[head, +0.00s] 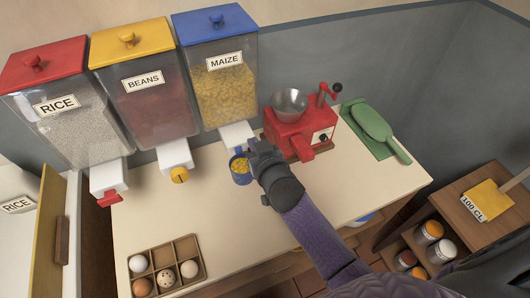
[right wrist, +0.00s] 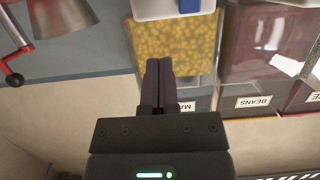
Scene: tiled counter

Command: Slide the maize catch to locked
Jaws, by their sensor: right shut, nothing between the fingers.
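The maize dispenser (head: 222,92) has a blue lid and clear walls with yellow kernels inside. Its white spout (head: 236,133) is partly behind my right gripper (head: 254,146). In the right wrist view, the spout (right wrist: 150,9) and its blue catch (right wrist: 189,6) show at the top edge, cut off by the frame. The right gripper's fingers (right wrist: 159,62) are together and empty, just below the spout in that picture, with maize behind them. Contact with the catch cannot be told. A blue cup (head: 241,180) holding maize is under the spout. My left gripper is out of view.
The beans dispenser (head: 155,100) and rice dispenser (head: 65,120) stand to the left. A red grinder (head: 300,133) and green scoop (head: 372,122) are to the right. An egg tray (head: 185,248) lies front left. The counter's middle (head: 215,215) is clear.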

